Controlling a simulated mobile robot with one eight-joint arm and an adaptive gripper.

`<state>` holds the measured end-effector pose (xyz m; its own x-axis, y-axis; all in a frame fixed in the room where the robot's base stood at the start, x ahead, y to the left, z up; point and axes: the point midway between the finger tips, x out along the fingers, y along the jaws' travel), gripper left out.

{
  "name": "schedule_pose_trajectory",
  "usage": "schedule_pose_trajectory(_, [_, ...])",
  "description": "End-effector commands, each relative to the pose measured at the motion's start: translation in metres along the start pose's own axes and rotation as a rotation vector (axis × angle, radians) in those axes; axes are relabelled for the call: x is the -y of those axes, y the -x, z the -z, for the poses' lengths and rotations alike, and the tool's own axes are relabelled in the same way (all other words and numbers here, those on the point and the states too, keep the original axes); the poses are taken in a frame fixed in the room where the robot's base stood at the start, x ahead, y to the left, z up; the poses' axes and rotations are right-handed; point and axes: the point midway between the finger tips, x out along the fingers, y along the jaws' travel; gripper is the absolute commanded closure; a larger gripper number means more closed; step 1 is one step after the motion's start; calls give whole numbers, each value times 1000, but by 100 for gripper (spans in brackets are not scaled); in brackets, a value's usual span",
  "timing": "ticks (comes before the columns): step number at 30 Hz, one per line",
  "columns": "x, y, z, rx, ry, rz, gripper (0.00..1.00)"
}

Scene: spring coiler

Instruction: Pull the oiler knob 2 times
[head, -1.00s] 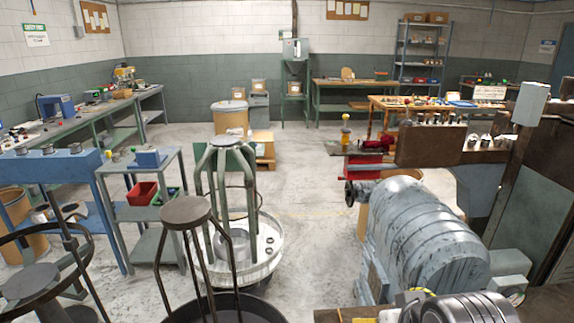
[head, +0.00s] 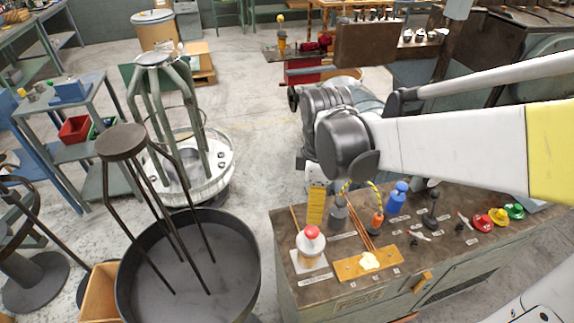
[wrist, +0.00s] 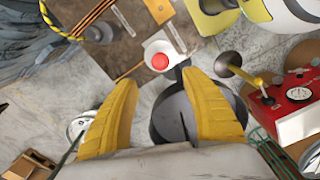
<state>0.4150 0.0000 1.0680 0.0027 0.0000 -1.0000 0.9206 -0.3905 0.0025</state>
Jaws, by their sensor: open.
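A small oiler (head: 309,259) with a pale body stands on a white plate at the near-left corner of the bench, topped by a rounded red knob (head: 312,232). In the wrist view the red knob (wrist: 160,62) shows from above, ahead of my gripper (wrist: 163,85). My gripper's two yellow fingers are spread wide and empty. The knob appears beyond the fingertips, roughly in line with the gap between them, and apart from both.
The brown bench top (head: 345,215) also carries a yellow plate (head: 368,264), a blue bottle (head: 398,197), and red, yellow and green pieces on the right. A large dark round pan (head: 190,275) with a stool stands left of the bench. Open floor lies behind it.

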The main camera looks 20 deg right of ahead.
Motion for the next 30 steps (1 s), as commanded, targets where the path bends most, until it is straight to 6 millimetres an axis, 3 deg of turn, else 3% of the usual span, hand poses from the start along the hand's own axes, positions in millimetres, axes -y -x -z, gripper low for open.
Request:
schedule_pose_trajectory(18, [0, -100, 0, 1, 9, 3, 44])
schedule_pose_trajectory(30, [0, -108, 0, 1, 9, 3, 44])
